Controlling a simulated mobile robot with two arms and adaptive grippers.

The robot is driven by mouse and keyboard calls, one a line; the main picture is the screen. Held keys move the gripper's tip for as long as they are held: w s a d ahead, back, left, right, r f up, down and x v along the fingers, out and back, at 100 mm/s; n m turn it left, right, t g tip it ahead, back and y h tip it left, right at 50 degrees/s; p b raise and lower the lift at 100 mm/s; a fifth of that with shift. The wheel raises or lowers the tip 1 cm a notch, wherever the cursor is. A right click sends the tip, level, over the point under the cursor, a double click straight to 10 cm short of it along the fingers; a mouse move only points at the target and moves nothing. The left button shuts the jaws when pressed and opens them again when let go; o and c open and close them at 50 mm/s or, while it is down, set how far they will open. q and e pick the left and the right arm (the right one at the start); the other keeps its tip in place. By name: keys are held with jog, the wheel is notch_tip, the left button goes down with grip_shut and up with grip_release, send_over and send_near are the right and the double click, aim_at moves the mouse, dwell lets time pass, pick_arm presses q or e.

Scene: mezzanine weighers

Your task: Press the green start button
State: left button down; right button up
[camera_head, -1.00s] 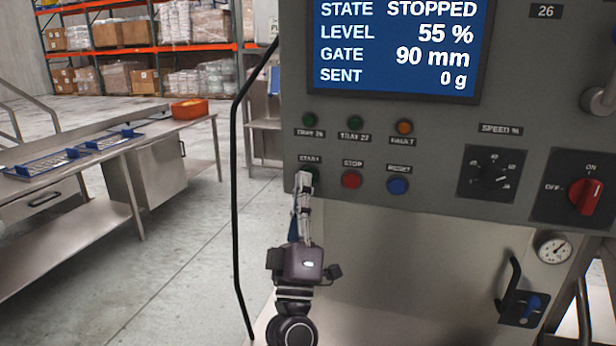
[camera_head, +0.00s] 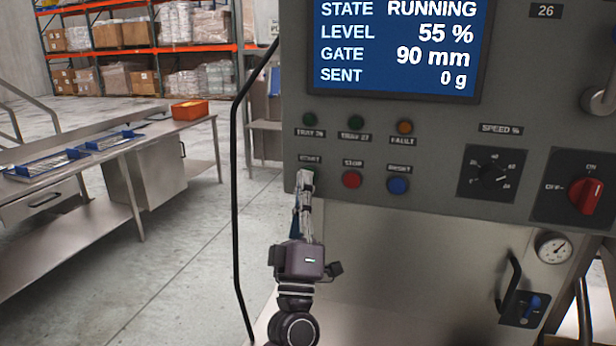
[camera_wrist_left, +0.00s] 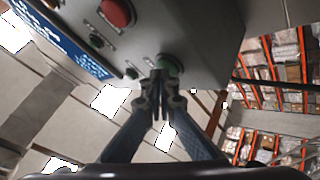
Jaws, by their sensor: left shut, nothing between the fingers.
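The green start button shows in the left wrist view (camera_wrist_left: 171,65), partly behind the tips of my left gripper. In the head view it is hidden behind the fingertips, under the START label. My left gripper (camera_head: 305,178) is shut and empty, its fingertips at the button on the grey control panel (camera_head: 430,150). It also shows in the left wrist view (camera_wrist_left: 160,78). The panel's screen (camera_head: 395,45) reads STATE RUNNING, LEVEL 55 %, GATE 90 mm, SENT 0 g. My right gripper is not in view.
A red stop button (camera_head: 352,179) and a blue reset button (camera_head: 398,185) sit right of my gripper. Further right are a speed dial (camera_head: 492,175) and a red rotary switch (camera_head: 585,197). A steel table (camera_head: 60,180) stands at left.

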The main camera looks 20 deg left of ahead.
pick_arm(q)
jog(key=shift+s, duration=0.15)
jog(key=shift+s+p, duration=0.35)
jog(key=shift+s, duration=0.35)
jog(key=s+p, duration=0.1)
jog(key=s, duration=0.4)
jog(key=shift+p, duration=0.35)
dwell(0.4)
